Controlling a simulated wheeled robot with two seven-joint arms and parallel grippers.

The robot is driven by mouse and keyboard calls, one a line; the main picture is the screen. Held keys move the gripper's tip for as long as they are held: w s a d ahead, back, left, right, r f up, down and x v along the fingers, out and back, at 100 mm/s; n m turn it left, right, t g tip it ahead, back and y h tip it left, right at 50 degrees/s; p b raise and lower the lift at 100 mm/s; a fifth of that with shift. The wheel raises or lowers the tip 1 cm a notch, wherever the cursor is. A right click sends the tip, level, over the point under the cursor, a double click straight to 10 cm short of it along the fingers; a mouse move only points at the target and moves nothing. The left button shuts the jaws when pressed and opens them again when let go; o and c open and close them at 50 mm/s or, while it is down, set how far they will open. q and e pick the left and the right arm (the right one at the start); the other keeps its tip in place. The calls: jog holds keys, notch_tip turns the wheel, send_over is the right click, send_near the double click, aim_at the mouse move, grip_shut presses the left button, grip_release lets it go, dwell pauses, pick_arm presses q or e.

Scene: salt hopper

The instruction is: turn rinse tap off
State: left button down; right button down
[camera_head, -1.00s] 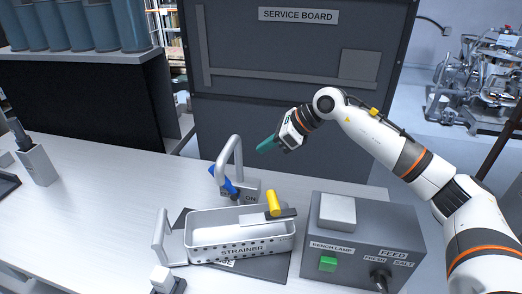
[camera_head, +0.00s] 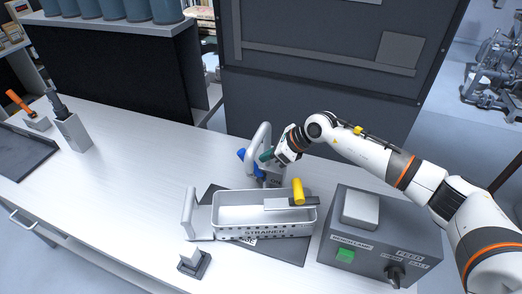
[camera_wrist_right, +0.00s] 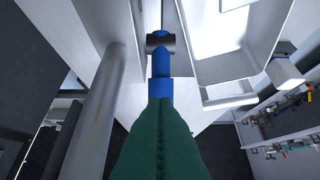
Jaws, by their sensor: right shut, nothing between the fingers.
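The rinse tap has a grey curved spout (camera_head: 259,138) and a blue lever (camera_head: 246,160), behind the strainer. In the right wrist view the blue lever (camera_wrist_right: 162,75) runs up to a dark pivot, with the grey spout (camera_wrist_right: 95,115) to its left. My right gripper (camera_head: 266,155), with green fingers, is shut and empty beside the spout, close to the lever. In the wrist view the green fingers (camera_wrist_right: 158,140) overlap the lever's near end; I cannot tell whether they touch it. The label at the tap's base is mostly hidden. My left gripper is out of view.
The white strainer (camera_head: 233,232) with a yellow-handled tool (camera_head: 298,192) stands on a dark mat in front of the tap. A grey control box (camera_head: 340,222) stands to the right.

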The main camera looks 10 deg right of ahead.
aim_at(257, 168)
jog(key=shift+w+a+f, duration=0.2)
jog(key=shift+w+a, duration=0.05)
jog(key=shift+a, duration=0.25)
jog(key=shift+w+a+f+p, duration=0.15)
jog(key=shift+a+f+p, duration=0.05)
jog(key=shift+p, duration=0.1)
jog(key=shift+w+a+f, duration=0.1)
jog(key=shift+a+f, duration=0.05)
jog(key=shift+f, duration=0.15)
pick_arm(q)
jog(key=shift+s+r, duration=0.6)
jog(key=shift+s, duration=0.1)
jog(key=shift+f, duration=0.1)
pick_arm(e)
jog(key=shift+w+a+f+b, duration=0.3)
jog(key=shift+a+f+b, duration=0.1)
jog(key=shift+b, duration=0.5)
jog(key=shift+a+r+b, duration=0.1)
jog(key=shift+b, duration=0.2)
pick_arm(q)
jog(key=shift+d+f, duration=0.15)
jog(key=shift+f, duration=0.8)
pick_arm(e)
jog(key=shift+s+r, duration=0.15)
